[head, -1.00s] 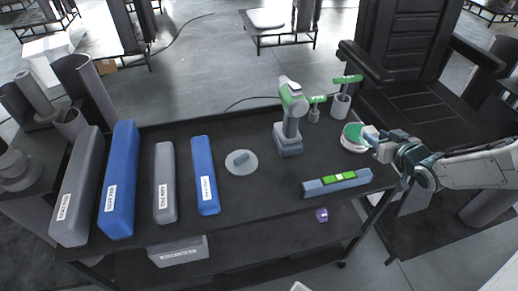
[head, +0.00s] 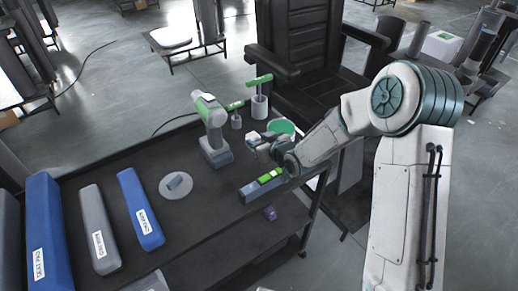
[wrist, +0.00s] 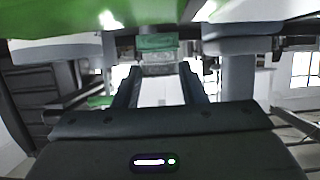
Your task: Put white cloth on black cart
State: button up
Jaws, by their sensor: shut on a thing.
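The black cart (head: 110,165) fills the lower left of the head view, with tools and long cases on its top. My gripper (head: 258,143) is over its right end, between the cordless drill (head: 213,130) and the round green-topped thing (head: 281,126). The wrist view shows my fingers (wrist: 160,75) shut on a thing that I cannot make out. A pale patch and a green-and-grey block show between and beyond them. I cannot identify a white cloth for certain; a flat white thing (head: 171,37) lies on a low table at the back.
A pale disc (head: 176,185) and long blue and grey cases (head: 140,208) lie farther left. A black chair (head: 310,50) stands behind the cart. Dark cart top is bare between disc and level.

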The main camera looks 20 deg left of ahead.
jog(key=shift+f+p, duration=0.3)
jog(key=shift+f, duration=1.65)
jog(key=shift+f, duration=0.2)
jog(key=o, duration=0.9)
jog(key=shift+r, duration=0.1)
jog(key=shift+r, duration=0.15)
jog(key=b+v, duration=0.1)
jog(key=v, duration=1.1)
jog(key=shift+d, duration=0.15)
